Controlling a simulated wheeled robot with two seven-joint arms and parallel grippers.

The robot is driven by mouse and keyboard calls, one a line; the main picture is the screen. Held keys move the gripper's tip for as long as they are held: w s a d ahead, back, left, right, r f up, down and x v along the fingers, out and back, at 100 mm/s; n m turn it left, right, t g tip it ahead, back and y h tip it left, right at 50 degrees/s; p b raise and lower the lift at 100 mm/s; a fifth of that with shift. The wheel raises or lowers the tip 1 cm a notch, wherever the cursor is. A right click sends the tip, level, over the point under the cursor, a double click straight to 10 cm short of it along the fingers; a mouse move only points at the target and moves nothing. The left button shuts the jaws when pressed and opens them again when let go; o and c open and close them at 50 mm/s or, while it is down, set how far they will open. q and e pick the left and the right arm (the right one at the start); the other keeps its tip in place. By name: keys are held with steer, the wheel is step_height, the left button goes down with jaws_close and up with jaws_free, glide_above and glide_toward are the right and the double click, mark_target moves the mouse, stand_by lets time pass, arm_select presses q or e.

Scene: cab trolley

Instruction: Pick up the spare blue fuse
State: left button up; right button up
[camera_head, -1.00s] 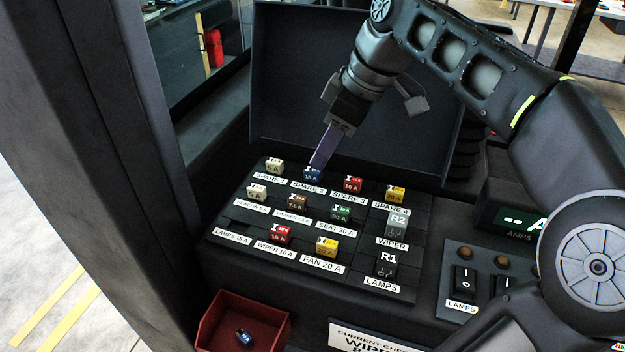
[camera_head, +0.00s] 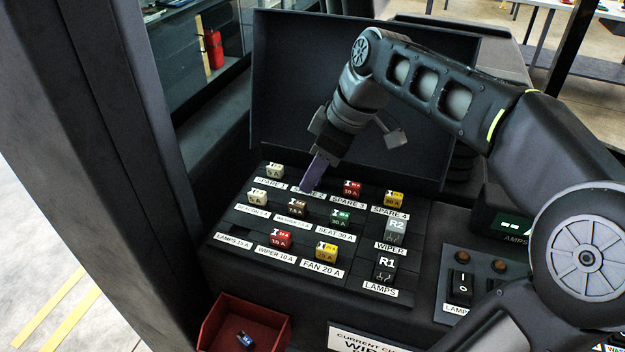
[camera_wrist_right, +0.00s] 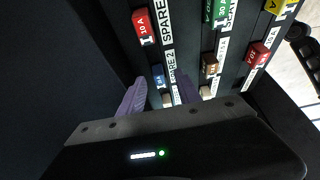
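The spare blue fuse (camera_wrist_right: 158,73) sits in the SPARE 2 slot of the fuse panel (camera_head: 420,225), in the back row. In the head view it is hidden behind my right gripper (camera_head: 308,188). In the wrist view the two purple fingers of my right gripper (camera_wrist_right: 160,98) are apart, with the blue fuse showing in the gap between them, near the tips. I cannot tell whether either finger touches it. My left gripper is not in view.
A beige fuse (camera_head: 275,171) at SPARE 1 and a red fuse (camera_head: 352,188) at SPARE 3 flank the slot. A brown fuse (camera_head: 297,207) is in front. A red bin (camera_head: 212,325) holds another blue fuse (camera_head: 245,339). The raised lid (camera_head: 300,90) stands behind.

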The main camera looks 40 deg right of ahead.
steer(key=shift+c, duration=0.2)
jaws_close()
stand_by(0.5)
